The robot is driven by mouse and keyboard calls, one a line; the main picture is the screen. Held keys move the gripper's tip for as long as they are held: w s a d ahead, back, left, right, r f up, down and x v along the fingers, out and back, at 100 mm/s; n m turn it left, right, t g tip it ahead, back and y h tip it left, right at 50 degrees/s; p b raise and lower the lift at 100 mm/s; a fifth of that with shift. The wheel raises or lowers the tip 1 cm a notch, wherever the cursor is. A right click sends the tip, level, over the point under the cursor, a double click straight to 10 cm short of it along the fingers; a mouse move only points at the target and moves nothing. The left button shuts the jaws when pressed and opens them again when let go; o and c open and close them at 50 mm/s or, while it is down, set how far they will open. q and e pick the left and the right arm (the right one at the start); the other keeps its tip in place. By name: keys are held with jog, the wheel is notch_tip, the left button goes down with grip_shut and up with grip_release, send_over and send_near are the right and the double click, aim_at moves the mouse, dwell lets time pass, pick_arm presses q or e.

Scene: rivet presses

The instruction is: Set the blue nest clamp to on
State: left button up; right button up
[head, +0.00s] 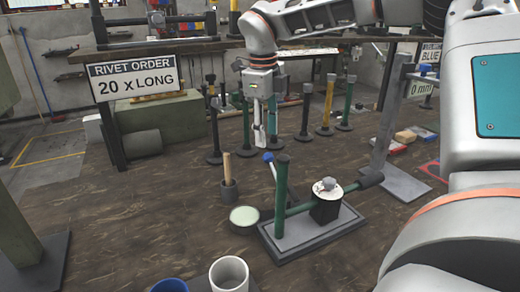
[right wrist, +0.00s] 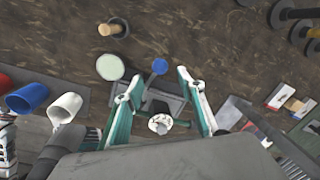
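A rivet press stands on a grey base plate (head: 312,235), with a green post (head: 281,195) and a green bar. Its lever has a blue knob (head: 268,157) and leans up beside the post; it is the only blue clamp-like part I can make out. The knob also shows in the right wrist view (right wrist: 160,66). A round white-topped part (head: 327,189) sits on a black block. My right gripper (head: 266,138) hangs pointing down above and behind the press. Its teal fingers (right wrist: 158,78) are open and empty, apart from the knob. My left gripper is out of view.
A pale green disc (head: 244,216) and a wooden-handled tool in a dark cup (head: 229,183) stand left of the press. A white cup (head: 229,274) and a blue cup (head: 170,286) are in front. Several posts (head: 304,115) stand behind. A grey stand (head: 392,130) is at right.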

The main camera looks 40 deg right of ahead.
jog(key=f, duration=0.7)
jog(key=shift+d, duration=0.4)
grip_shut()
